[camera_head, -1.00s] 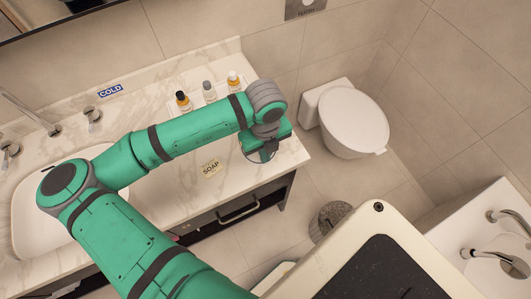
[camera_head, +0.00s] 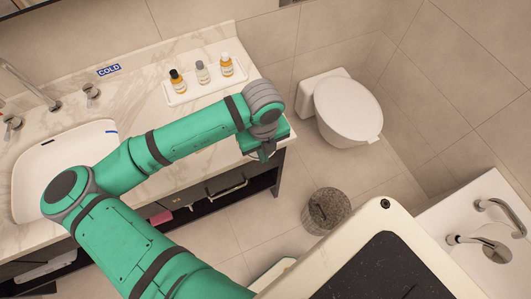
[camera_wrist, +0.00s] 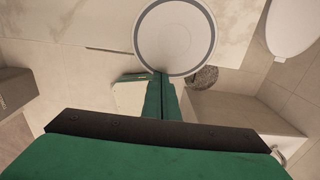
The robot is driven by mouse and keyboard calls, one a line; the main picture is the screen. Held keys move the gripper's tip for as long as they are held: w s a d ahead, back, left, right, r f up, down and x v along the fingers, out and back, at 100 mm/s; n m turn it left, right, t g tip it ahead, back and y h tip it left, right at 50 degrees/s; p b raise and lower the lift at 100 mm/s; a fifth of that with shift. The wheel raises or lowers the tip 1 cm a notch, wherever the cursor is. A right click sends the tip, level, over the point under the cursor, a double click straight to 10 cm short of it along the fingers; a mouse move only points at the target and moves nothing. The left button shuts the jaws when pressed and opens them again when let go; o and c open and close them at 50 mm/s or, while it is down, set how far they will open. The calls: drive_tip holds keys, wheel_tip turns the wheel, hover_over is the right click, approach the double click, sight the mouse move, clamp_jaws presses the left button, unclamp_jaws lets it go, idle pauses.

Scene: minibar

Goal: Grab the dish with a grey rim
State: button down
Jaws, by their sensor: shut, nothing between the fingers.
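The round white dish with a grey ring near its rim (camera_wrist: 175,33) shows at the top of the wrist view, on the marble counter by its edge. In the head view I cannot make it out; my arm and gripper cover that part of the counter. My gripper (camera_wrist: 160,75) is shut and empty. Its two green fingers lie together, with their tips overlapping the dish's near edge in the wrist view. Whether they touch it I cannot tell. In the head view my gripper (camera_head: 264,153) points down at the counter's right front corner.
A white tray (camera_head: 176,97) with three small bottles stands at the counter's back. The sink (camera_head: 40,165) is at left. A toilet (camera_head: 345,110) and a waste bin (camera_head: 327,210) are right of the counter. Floor between them is clear.

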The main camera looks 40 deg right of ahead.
drive_tip(key=shift+r, duration=0.2)
wheel_tip(320, 180, up, 11)
drive_tip(key=shift+r, duration=0.15)
idle(0.4)
drive_tip(key=c, duration=2.4)
unclamp_jaws()
drive_tip(key=shift+c, duration=0.2)
